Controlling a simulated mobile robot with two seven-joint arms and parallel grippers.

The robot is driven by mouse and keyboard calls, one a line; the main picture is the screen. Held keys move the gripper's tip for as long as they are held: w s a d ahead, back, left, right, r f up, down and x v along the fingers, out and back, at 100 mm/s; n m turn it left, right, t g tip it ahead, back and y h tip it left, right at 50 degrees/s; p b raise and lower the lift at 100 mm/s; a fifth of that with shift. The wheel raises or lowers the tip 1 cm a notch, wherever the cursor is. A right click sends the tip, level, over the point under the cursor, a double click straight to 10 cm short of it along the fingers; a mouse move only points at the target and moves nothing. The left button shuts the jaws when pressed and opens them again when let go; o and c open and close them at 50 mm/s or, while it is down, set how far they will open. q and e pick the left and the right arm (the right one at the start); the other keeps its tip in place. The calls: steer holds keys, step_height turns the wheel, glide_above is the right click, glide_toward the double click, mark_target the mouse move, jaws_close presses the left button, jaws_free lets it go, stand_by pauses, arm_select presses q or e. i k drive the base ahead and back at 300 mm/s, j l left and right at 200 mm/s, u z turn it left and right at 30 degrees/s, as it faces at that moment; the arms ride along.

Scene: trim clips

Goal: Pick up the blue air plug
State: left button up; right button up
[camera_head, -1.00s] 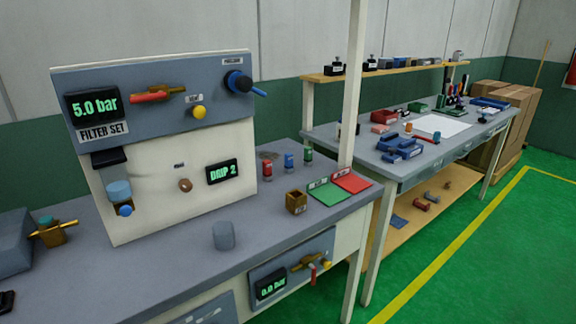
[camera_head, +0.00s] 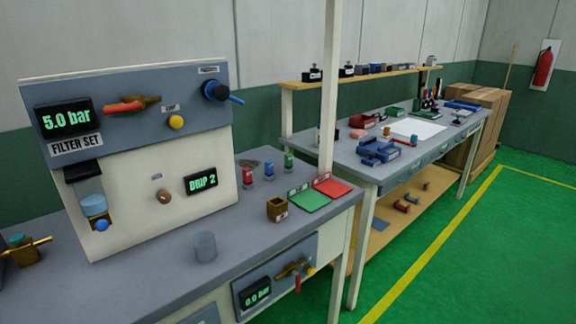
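The blue air plug (camera_head: 268,171) stands upright on the grey bench top, to the right of the filter set panel. It is between a red plug (camera_head: 249,173) on its left and a green plug (camera_head: 289,161) on its right. The three are small and apart from each other. Neither of my grippers shows in the head view.
The grey bench (camera_head: 150,285) carries the filter set panel (camera_head: 110,170), a grey cup (camera_head: 205,246), a brown open box (camera_head: 277,208), a green mat (camera_head: 305,201) and a red mat (camera_head: 333,187). A white post (camera_head: 329,90) rises at its right end. A second bench stands beyond.

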mark_target(269, 164)
steer(key=i+l+u, duration=0.1)
steer(key=u, duration=0.45)
steer(key=i+l+u, duration=0.35)
steer(key=l+u, duration=0.15)
steer(key=l, duration=0.25)
